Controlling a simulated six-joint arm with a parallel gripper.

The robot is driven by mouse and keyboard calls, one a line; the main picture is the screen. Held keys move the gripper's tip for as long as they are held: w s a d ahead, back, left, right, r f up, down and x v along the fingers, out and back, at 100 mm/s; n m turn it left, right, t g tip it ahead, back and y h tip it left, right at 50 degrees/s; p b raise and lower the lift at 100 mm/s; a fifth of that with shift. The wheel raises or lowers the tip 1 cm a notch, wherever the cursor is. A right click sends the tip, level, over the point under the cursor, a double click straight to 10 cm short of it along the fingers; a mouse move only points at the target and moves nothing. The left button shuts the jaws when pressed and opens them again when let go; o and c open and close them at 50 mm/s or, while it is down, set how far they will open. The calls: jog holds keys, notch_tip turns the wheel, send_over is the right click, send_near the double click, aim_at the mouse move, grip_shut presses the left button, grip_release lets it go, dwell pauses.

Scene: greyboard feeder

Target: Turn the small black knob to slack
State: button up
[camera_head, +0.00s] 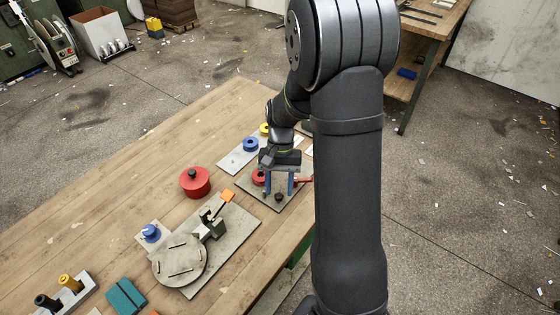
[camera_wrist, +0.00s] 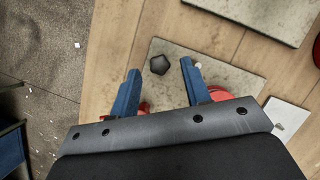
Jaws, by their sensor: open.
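The small black knob (camera_head: 279,197) stands on a grey plate (camera_head: 252,188) near the right edge of the workbench. In the wrist view it is a dark, several-sided knob (camera_wrist: 160,64) on the speckled plate (camera_wrist: 230,75). My gripper (camera_head: 279,191) is open above the plate, its two blue fingers pointing down. In the wrist view the knob appears between the two fingertips, a little beyond them, with nothing gripped. Whether the tips are level with the knob cannot be told. Any slack marking is too small to read.
A red round part (camera_head: 259,177) and a red handle (camera_head: 303,180) sit on the same plate, close to the fingers. A plate with blue (camera_head: 250,144) and yellow knobs lies behind. A red pot (camera_head: 195,182) and a turntable fixture (camera_head: 180,262) stand to the left.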

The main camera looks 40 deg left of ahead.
jog(key=v, duration=1.6)
jog(key=shift+r, duration=0.35)
jog(key=shift+s+f, duration=0.1)
jog(key=x, duration=1.7)
jog(key=shift+f, duration=0.2)
jog(key=shift+r, duration=0.1)
